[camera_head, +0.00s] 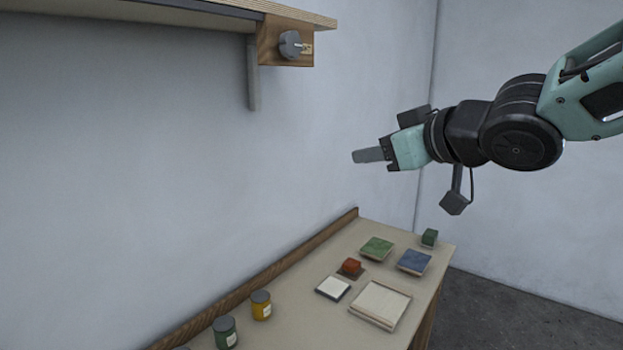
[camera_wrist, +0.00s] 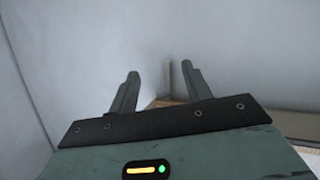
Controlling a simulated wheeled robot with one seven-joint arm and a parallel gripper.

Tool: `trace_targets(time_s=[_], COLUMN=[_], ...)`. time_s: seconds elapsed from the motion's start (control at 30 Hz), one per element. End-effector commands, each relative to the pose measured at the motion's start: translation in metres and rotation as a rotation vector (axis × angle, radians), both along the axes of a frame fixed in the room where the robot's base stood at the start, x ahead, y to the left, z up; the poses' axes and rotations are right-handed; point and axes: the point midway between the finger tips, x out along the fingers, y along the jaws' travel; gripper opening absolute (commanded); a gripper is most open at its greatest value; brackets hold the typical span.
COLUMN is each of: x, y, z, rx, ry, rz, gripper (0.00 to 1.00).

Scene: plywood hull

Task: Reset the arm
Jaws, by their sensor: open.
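My gripper (camera_head: 370,155) is at the upper middle right of the head view, pointing left at the end of my teal and black arm. It is held in the air above the far end of the table and touches nothing. In the wrist view my gripper (camera_wrist: 160,80) shows two grey fingers spread apart with nothing between them. Past the fingers are a pale wall and a bit of brown wood.
Below, a table (camera_head: 296,322) holds a green square (camera_head: 376,248), a blue square (camera_head: 414,261), a red block (camera_head: 351,266), a green block (camera_head: 429,237), a pale tray (camera_head: 380,304) and jars (camera_head: 261,305). A wooden shelf (camera_head: 284,40) juts out at upper left.

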Motion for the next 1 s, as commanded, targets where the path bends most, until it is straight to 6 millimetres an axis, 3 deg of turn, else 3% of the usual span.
trace_targets(time_s=[0.03,0.2,0.3,0.4,0.5,0.63,0.73,1.0], x=[-0.014,-0.078,-0.128,-0.179,-0.224,-0.262,-0.274,-0.275], y=[0.003,0.000,-0.005,-0.012,-0.018,-0.024,-0.026,-0.026], z=[-0.042,-0.147,-0.199,-0.238,-0.263,-0.278,-0.282,-0.282], rx=[-0.043,-0.214,-0.318,-0.416,-0.492,-0.554,-0.574,-0.575], ry=[0.086,0.398,0.584,0.758,0.900,1.020,1.059,1.061], rz=[-0.030,-0.101,-0.105,-0.086,-0.059,-0.028,-0.016,-0.015], gripper=[0.49,0.49,0.49,0.49,0.49,0.49,0.49,0.49])
